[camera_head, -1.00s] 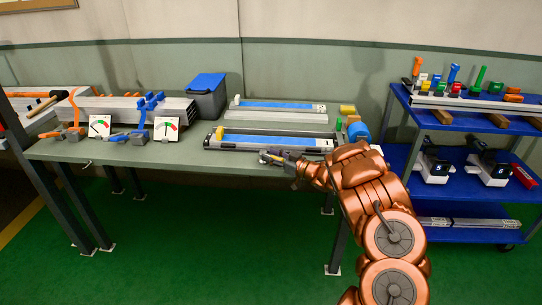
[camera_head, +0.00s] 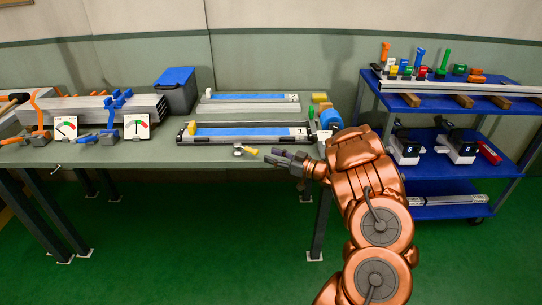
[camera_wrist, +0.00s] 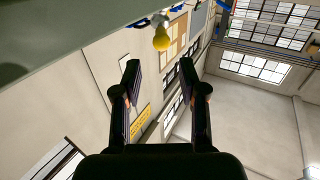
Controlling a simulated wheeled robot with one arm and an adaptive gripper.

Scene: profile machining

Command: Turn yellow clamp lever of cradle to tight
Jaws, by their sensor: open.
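The yellow clamp lever (camera_head: 251,151) sticks out to the right from a small pale hub (camera_head: 238,150) at the bench's front edge. It is just in front of the near cradle (camera_head: 215,141), a long grey fixture with a blue strip. The lever also shows in the wrist view (camera_wrist: 162,39), its rounded yellow end toward me. My gripper (camera_head: 269,157) is open and empty, just right of the lever's end. In the wrist view the gap between my fingertips (camera_wrist: 160,66) lies below the lever, roughly in line with it. I see no contact.
A second blue-topped fixture (camera_head: 248,97) lies behind the cradle. Two dial gauges (camera_head: 137,126) and clamped profiles stand at the left. A grey bin with a blue lid (camera_head: 177,90) is at the back. A blue cart (camera_head: 440,183) stands at the right. The floor in front is clear.

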